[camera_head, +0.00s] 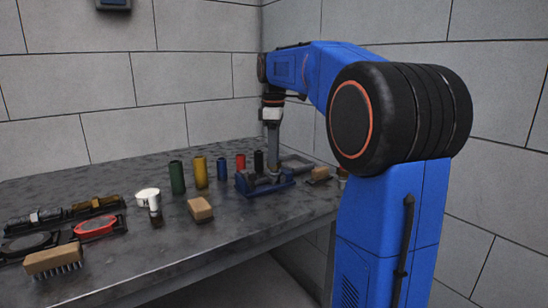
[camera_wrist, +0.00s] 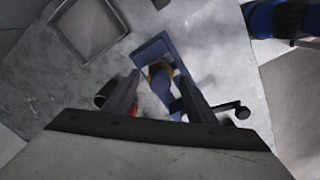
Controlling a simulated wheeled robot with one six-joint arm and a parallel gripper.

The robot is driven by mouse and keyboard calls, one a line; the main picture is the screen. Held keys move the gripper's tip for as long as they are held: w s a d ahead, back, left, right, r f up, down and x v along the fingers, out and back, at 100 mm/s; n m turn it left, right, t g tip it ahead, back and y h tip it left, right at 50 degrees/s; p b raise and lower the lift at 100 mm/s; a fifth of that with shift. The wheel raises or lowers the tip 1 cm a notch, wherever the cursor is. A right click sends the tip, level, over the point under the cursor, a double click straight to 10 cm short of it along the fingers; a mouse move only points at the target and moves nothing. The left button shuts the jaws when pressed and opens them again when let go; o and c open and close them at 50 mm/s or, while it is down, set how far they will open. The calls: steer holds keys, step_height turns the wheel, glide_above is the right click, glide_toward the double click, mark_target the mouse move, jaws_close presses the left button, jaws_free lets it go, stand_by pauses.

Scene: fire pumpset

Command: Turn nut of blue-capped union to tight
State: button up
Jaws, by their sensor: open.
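My gripper (camera_head: 273,170) points straight down over a blue vise-like fixture (camera_head: 245,184) on the bench. In the wrist view, my gripper (camera_wrist: 158,84) is open, its two dark fingers on either side of the middle of the blue fixture (camera_wrist: 148,50). A small brass-coloured ring (camera_wrist: 160,69) with a blue part below it shows between the fingers. I cannot tell whether this is the union's nut, or whether the fingers touch it. A short blue cylinder (camera_head: 222,168) stands upright left of the fixture. No blue-capped union can be made out for certain.
Green (camera_head: 177,177), yellow (camera_head: 201,172), red (camera_head: 241,162) and black (camera_head: 258,161) cylinders stand nearby. A wooden block-like brush (camera_head: 200,209) lies in front. A grey tray (camera_wrist: 67,38) and a dark handle with a knob (camera_wrist: 241,110) flank the fixture. Walls close the back and right.

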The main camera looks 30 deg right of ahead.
steer(key=shift+f, duration=0.75)
steer(key=shift+c, duration=0.4)
steer(key=c, duration=1)
